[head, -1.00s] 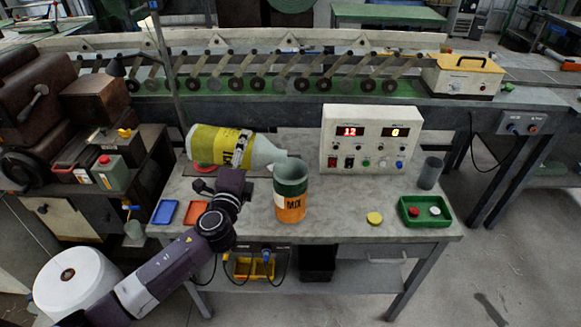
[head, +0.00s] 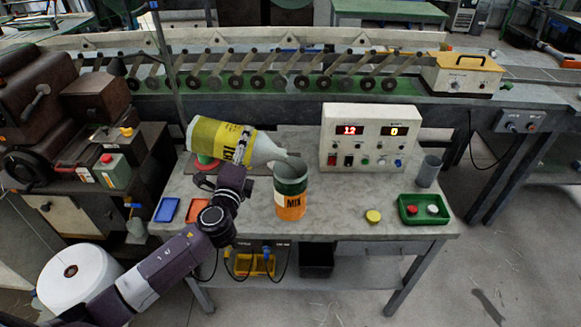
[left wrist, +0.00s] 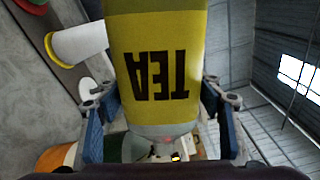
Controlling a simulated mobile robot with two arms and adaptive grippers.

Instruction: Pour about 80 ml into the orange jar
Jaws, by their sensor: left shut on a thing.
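The orange jar (head: 291,205) stands upright on the grey bench, with an orange lower part marked MIX, a dark green band and an open grey-green top. My left gripper (head: 242,150) is shut around a pale bottle (head: 262,150) with a yellow label. The label reads TEA in the left wrist view (left wrist: 156,70), where the two fingers sit on either side of the bottle. The bottle is tipped past level, its mouth pointing right and down, just above the jar's left rim. I cannot make out a liquid stream or the jar's level. My right gripper is not in view.
A control box (head: 368,140) with red displays stands behind and right of the jar. A grey cup (head: 429,171), a green tray (head: 424,219) and a yellow lid (head: 373,216) are to the right. Blue (head: 167,210) and orange (head: 196,211) trays lie at the front left.

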